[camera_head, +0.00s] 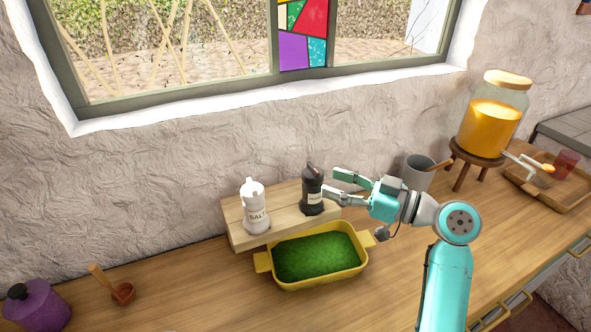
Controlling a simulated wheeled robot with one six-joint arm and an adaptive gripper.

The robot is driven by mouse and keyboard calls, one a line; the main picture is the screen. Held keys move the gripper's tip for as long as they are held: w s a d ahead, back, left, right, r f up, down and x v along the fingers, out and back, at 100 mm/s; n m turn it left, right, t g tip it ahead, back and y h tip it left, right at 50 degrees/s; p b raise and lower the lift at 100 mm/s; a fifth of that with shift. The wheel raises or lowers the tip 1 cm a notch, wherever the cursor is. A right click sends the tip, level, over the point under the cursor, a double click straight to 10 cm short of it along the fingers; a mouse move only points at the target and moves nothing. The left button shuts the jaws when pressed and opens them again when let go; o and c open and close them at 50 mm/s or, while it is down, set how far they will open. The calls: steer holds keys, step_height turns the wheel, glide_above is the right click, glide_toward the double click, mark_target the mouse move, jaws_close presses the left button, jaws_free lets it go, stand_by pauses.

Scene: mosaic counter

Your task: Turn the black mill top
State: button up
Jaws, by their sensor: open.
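The black mill (312,196) stands upright on a low wooden block, with its dark top (313,170) uncovered. A white mill (254,210) marked SALT stands to its left on the same block (236,238). My gripper (327,183) is open, just right of the black mill at about the height of its upper part. Its two fingers point left toward the mill. I cannot tell whether a fingertip touches it, and nothing shows between the fingers.
A yellow dish (290,283) with green contents sits in front of the block. A grey cup (418,172) and a juice dispenser (492,120) on a stand are to the right. The left counter is mostly clear.

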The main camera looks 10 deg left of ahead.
mark_target(313, 174)
steer(key=x, duration=0.8)
steer(key=shift+w+a, duration=0.1)
steer(key=shift+c, duration=0.2)
steer(key=c, duration=1)
jaws_close()
